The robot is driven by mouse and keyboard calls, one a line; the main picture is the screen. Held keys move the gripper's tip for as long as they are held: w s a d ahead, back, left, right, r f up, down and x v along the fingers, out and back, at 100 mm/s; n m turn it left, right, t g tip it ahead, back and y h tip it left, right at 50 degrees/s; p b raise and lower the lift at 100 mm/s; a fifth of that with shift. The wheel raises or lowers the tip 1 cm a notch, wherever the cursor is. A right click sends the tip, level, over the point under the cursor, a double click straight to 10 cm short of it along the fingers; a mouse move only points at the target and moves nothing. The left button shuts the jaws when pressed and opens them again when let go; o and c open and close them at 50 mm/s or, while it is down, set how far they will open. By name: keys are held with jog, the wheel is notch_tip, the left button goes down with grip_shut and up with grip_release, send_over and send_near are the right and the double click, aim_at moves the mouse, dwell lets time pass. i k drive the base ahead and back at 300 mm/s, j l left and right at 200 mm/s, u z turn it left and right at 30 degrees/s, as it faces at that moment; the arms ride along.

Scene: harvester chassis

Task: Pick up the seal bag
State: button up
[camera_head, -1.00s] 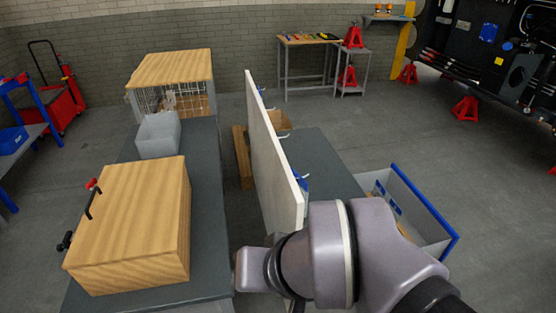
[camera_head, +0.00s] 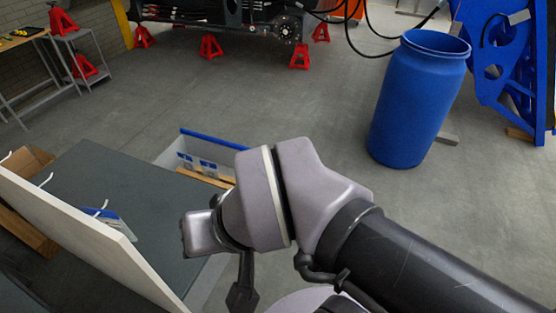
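I cannot clearly make out the seal bag. A small blue and white item (camera_head: 104,218) shows behind the white upright board (camera_head: 85,243), by one of its hooks; I cannot tell whether it is the bag. A bin with a blue rim (camera_head: 212,142) stands beyond my arm, with blue-marked patches (camera_head: 208,168) on its inner wall; the rest of its inside is mostly hidden. My arm crosses the lower middle. A dark part (camera_head: 243,286) hangs below my wrist and may belong to my gripper; its fingertips and anything between them cannot be made out.
A dark grey tabletop (camera_head: 130,190) lies behind the board, with a cardboard box (camera_head: 27,162) at its far left. A blue barrel (camera_head: 415,100) stands on the floor at the right. Red jack stands (camera_head: 210,47) line the back. The middle floor is open.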

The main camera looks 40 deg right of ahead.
aim_at(211, 171)
jog(key=z, duration=0.5)
jog(key=i+l+u, duration=0.5)
jog(key=i+l, duration=0.2)
jog(key=i+l+u, duration=0.25)
jog(key=l, duration=0.25)
jog(key=i+l+u, duration=0.3)
jog(key=l, duration=0.2)
jog(key=i+l+u, duration=0.25)
jog(key=l, duration=0.3)
jog(key=i+l+u, duration=0.25)
jog(key=l, duration=0.35)
jog(key=l+u, duration=0.25)
jog(key=l, duration=0.35)
jog(key=l+u, duration=0.25)
jog(key=l, duration=0.4)
